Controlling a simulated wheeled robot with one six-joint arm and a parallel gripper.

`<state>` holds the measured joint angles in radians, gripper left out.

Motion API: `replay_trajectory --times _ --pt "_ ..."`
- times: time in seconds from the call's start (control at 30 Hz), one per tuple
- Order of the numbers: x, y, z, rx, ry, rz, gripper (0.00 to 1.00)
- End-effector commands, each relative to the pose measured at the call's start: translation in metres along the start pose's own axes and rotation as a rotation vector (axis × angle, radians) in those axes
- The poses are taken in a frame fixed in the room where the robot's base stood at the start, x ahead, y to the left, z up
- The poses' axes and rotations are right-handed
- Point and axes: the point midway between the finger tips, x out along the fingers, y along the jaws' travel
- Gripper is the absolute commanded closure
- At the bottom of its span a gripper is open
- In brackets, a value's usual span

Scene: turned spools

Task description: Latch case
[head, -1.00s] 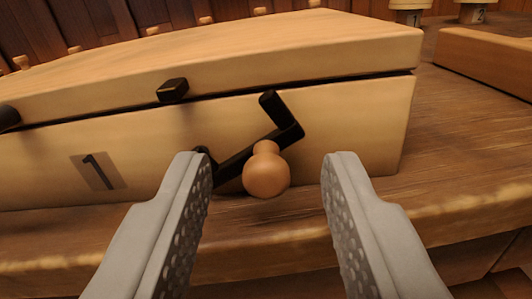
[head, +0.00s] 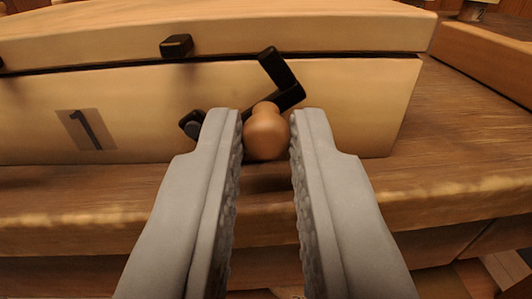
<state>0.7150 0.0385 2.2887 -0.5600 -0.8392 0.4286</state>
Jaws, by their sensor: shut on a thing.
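The case (head: 340,120) is a pale wooden box with a dark number 1 plate on its front, standing on a wooden bench. Its lid (head: 300,28) is down, with a dark seam below it. My gripper (head: 265,125) is shut on the round wooden latch knob (head: 265,135). The fingers hide part of the latch arm.
A wooden board or box (head: 490,62) lies on the bench to the right. Bare bench top (head: 440,140) shows between it and the case. The bench's front edge runs below the case.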

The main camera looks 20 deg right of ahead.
Motion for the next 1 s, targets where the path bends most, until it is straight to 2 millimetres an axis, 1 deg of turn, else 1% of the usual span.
replay_trajectory --times 0.7,1.0 --pt "0.0 -0.012 -0.017 -0.639 0.0 0.0 1.0" --pt "0.0 -0.019 -0.021 -0.855 0.001 -0.001 1.0"
